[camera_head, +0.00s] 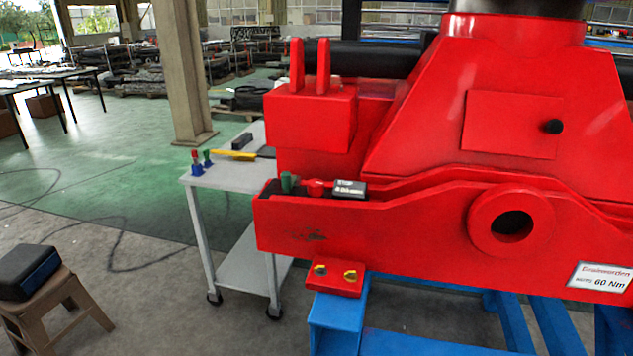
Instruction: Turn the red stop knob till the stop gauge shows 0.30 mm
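A small red knob (316,187), likely the stop knob, sits in the recess at the left end of the big red crane part. Just right of it is a small dark box with a pale face (350,188), which may be the stop gauge. Its reading is too small to make out. A green knob (288,182) stands at the left of the red knob, in the same recess. The front red plate hides the lower parts of these. Neither of my grippers shows in the head view.
A grey wheeled trolley (228,178) stands left of the crane part, with a yellow tool (237,155) and small red-blue and green-blue items on it. A wooden stool (50,305) bears a dark case (27,270). A blue stand (338,320) is below. Open floor lies left.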

